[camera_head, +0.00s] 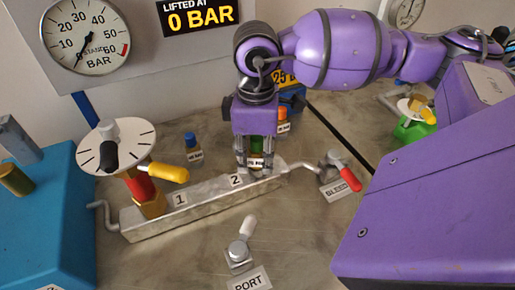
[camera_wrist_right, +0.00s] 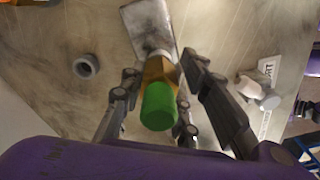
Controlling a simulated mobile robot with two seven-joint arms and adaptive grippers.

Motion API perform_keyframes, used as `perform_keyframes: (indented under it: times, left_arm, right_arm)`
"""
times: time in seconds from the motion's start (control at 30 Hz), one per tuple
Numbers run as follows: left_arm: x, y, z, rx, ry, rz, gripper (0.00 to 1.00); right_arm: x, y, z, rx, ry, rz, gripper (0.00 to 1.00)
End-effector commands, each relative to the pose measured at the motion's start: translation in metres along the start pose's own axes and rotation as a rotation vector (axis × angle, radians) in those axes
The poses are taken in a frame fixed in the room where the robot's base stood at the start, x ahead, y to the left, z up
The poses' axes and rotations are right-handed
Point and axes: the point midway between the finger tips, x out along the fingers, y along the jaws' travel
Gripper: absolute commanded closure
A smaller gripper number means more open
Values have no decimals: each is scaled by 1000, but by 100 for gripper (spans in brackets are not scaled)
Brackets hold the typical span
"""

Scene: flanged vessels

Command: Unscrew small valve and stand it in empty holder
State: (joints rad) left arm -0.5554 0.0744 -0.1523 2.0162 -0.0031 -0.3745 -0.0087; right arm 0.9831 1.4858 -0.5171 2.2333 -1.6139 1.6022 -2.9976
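The small valve, with a green cap and brass body, stands at position 2 of the metal manifold block (camera_head: 205,205). In the head view it is mostly hidden between my fingers; in the right wrist view its green cap (camera_wrist_right: 158,106) and brass part show clearly. My right gripper (camera_head: 257,168) points down over it, with fingers on both sides. In the right wrist view the fingers are spread, with gaps beside the valve. A short grey ring (camera_wrist_right: 86,65), possibly an empty holder, sits on the table apart from the block. My left gripper is not in view.
A red and brass valve with a yellow handle (camera_head: 172,172) stands at position 1. A blue-capped valve (camera_head: 192,148) and an orange-capped one (camera_head: 282,121) stand behind the block. The bleed valve (camera_head: 342,173) and port valve (camera_head: 240,248) are nearby. A blue vessel (camera_head: 45,225) is at left.

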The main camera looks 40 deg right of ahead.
Motion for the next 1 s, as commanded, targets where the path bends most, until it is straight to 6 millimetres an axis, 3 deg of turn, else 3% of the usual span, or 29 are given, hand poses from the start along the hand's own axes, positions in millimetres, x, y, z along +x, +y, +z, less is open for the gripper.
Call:
perform_keyframes:
  times: [0.07,0.47,1.0]
  left_arm:
    - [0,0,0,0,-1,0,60]
    - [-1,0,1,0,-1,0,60]
    - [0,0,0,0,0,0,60]
  right_arm:
    - [1,-1,0,0,0,-3,62]
    - [-7,3,1,7,-3,6,62]
    - [-107,0,-1,4,-1,3,62]
